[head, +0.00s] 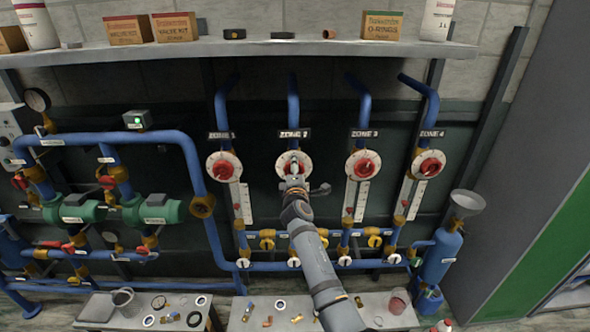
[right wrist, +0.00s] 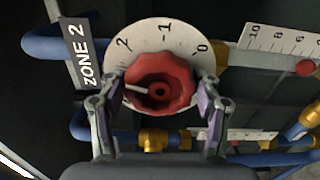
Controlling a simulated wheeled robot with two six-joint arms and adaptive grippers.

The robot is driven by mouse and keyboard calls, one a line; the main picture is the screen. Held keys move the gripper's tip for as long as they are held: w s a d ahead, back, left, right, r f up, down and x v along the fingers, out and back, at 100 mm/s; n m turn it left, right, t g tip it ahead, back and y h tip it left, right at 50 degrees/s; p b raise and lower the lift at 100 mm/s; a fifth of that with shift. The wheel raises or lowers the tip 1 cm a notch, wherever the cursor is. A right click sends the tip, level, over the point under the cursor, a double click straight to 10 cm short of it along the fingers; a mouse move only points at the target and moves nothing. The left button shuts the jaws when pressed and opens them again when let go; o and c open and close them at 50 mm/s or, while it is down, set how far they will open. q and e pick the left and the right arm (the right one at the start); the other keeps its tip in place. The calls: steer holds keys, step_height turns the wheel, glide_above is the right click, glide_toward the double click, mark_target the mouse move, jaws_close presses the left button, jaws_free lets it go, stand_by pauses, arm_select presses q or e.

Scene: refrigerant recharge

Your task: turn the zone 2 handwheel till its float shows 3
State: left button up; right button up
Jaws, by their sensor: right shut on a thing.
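The zone 2 handwheel (right wrist: 158,83) is red with a white pointer mark aimed left in the right wrist view. Its white dial (right wrist: 165,33) shows printed figures around it. My right gripper (right wrist: 157,92) has a finger on each side of the wheel and is shut on it. In the head view this gripper (head: 294,178) covers most of the wheel below the zone 2 sign (head: 294,134). The zone 2 scale (right wrist: 280,40) has a red float (right wrist: 305,67) near the picture's right edge; its exact reading is unclear. My left gripper is out of view.
Similar red handwheels for zone 1 (head: 224,167), zone 3 (head: 363,168) and zone 4 (head: 429,164) stand beside it. A shelf (head: 230,50) with boxes runs above. Blue pipes and yellow valves lie below. A low bench (head: 240,315) with loose parts stands in front.

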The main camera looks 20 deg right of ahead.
steer(key=shift+f, duration=0.1)
steer(key=o, duration=1.2)
steer(key=shift+c, duration=0.2)
